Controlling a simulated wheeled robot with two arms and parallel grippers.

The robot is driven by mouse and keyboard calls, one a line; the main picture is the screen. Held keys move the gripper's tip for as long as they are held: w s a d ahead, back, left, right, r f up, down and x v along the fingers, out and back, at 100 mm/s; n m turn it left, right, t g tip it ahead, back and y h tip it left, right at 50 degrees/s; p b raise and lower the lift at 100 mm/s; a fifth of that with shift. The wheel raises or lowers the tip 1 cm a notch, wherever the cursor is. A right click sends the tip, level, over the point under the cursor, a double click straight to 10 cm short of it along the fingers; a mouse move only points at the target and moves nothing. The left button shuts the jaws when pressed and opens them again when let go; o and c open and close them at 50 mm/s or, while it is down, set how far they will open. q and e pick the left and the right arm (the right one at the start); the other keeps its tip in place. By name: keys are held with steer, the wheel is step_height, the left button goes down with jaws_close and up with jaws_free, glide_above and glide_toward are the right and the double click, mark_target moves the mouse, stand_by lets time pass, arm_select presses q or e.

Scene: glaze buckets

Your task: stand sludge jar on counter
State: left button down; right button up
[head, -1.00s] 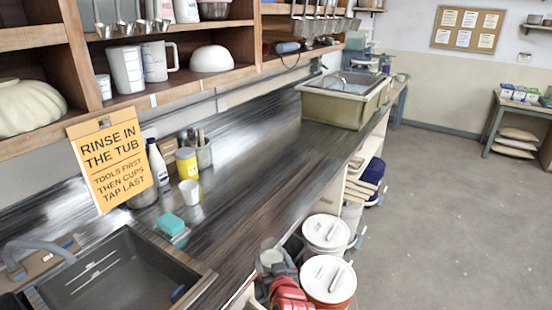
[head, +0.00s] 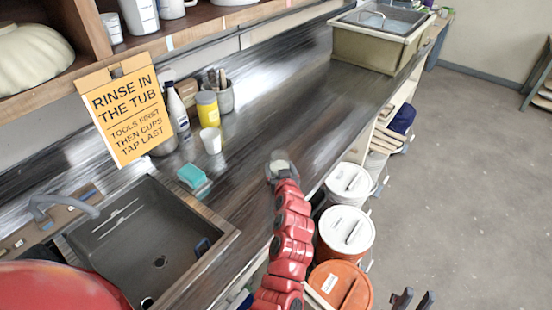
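My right arm reaches up from the bottom middle. My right gripper (head: 283,172) is at its tip, over the front strip of the dark counter (head: 300,115). A small greyish round jar with a pale top, apparently the sludge jar (head: 281,163), is between its fingers. The jar looks upright. The hand hides its lower part, so I cannot tell whether its base touches the counter. The gripper seems shut on it.
The sink (head: 140,240) is at the lower left. A tub (head: 375,45) is at the far end. Lidded buckets (head: 345,232) stand below the counter's front. Counter right of the cup is clear.

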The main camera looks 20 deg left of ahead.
arm_select(q)
steer(key=w+a, duration=0.2)
steer(key=w, duration=0.1)
steer(key=w+a+p, duration=0.1)
steer(key=shift+w+f, duration=0.15)
steer(key=shift+w, duration=0.15)
step_height(320, 180, down, 4)
steer(key=shift+r+p, duration=0.2)
steer(key=shift+p, duration=0.2)
